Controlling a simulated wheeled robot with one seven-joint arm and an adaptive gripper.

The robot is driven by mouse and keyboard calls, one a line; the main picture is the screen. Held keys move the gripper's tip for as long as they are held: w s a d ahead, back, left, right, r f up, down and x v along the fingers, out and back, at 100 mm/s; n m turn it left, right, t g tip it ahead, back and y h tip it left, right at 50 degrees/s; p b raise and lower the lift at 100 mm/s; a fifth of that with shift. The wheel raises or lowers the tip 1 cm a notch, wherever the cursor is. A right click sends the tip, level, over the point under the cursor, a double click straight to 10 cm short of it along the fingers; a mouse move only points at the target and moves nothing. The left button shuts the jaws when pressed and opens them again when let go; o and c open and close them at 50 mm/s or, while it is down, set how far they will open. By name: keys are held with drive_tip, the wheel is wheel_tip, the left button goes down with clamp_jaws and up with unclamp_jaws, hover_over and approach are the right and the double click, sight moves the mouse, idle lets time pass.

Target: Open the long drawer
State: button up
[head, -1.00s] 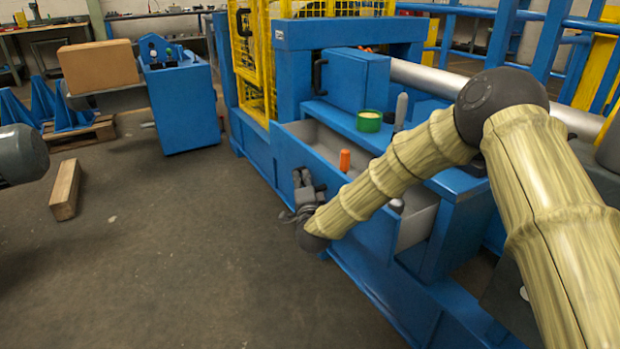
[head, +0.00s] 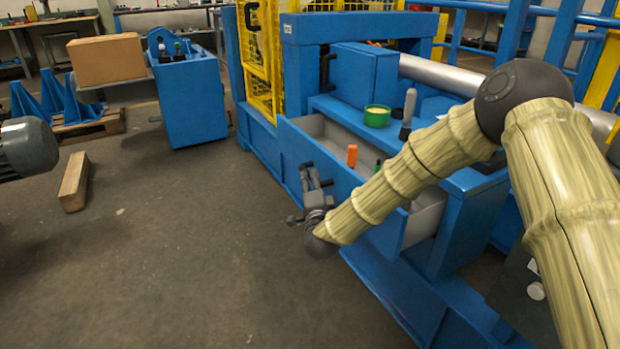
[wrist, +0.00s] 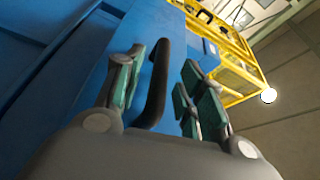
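The long blue drawer (head: 330,178) with a grey inside stands partly open at the machine's front in the head view. An orange-capped item (head: 352,155) and a green item (head: 378,165) are in it. Its black upright bar handle (wrist: 160,85) shows in the wrist view. My gripper (head: 312,180) is at the drawer's outer face. In the wrist view my gripper (wrist: 162,90) is open, with one finger on each side of the handle. I see gaps beside the bar; any contact is unclear. My forearm hides part of the drawer's right end.
A green round tin (head: 377,116) and a grey-topped bottle (head: 409,110) stand on the ledge above the drawer. A wooden block (head: 74,182) and a grey motor (head: 28,148) are at the left. The floor (head: 190,250) before the drawer is clear.

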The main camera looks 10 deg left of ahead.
drive_tip(key=v, duration=0.8)
drive_tip(key=shift+s, duration=0.25)
drive_tip(key=shift+d, duration=0.1)
